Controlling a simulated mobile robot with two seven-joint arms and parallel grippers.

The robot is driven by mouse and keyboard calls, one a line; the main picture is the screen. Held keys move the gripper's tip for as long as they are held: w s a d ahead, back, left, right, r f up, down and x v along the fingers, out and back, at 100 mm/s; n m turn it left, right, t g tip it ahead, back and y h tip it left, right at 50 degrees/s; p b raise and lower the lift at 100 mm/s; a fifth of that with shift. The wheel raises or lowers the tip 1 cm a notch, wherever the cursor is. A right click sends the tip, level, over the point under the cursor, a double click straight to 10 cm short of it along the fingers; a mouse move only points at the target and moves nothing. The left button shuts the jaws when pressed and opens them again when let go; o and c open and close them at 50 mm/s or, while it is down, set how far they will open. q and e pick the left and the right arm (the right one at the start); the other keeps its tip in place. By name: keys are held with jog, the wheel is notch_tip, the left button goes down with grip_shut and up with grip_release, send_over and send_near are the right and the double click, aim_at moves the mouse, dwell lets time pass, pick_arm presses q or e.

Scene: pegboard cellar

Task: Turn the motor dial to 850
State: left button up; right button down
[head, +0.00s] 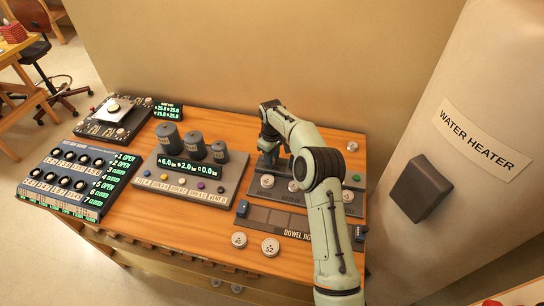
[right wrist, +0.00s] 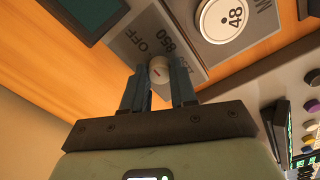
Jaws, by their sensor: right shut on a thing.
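I cannot tell exactly which label the red mark points at. In the head view my right gripper (head: 271,158) reaches down at the back of the grey panel (head: 259,194) on the right of the bench, and the dial is hidden there. My left gripper is not in view.
A white disc marked 48 (right wrist: 224,17) lies near the dial. Left of the panel stands a console with grey cylinders and a green display (head: 180,165). A dowel jig (head: 280,219) lies in front. The water heater (head: 450,130) stands close on the right.

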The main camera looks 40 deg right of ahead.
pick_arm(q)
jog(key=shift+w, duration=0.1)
pick_arm(e)
jog(key=shift+m+p, duration=0.35)
jog(key=shift+m, duration=1.75)
jog(key=m, duration=0.3)
jog(key=shift+m, duration=0.3)
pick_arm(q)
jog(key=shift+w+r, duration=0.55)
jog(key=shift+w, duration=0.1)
pick_arm(e)
jog(key=shift+m, duration=2.2)
jog(key=c, duration=0.9)
grip_release()
